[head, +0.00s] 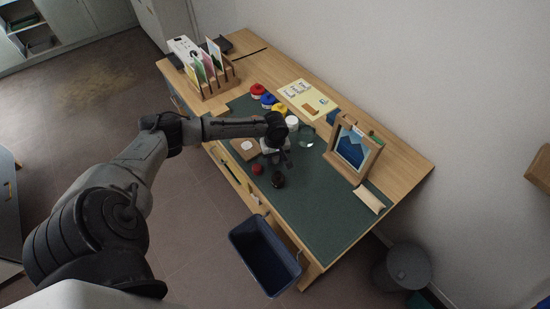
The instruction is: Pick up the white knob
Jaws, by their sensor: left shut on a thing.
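My left gripper (277,158) points down over the green desk mat (318,207), near its front edge. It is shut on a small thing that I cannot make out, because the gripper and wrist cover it. A round white thing (292,123) stands just behind my left wrist, at the end of a row of coloured ones; I cannot tell whether it is the white knob. A small red ball-like thing (257,169) and a dark round thing (278,181) are on the mat close in front of the gripper. My right gripper is not in view.
Red (258,90), blue (268,100) and yellow (280,108) round things line the mat's back. A picture frame (353,150) stands at right, and a wooden rack (211,79) at left. A dark bin (265,255) is below the front edge. The mat's right part is mostly clear.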

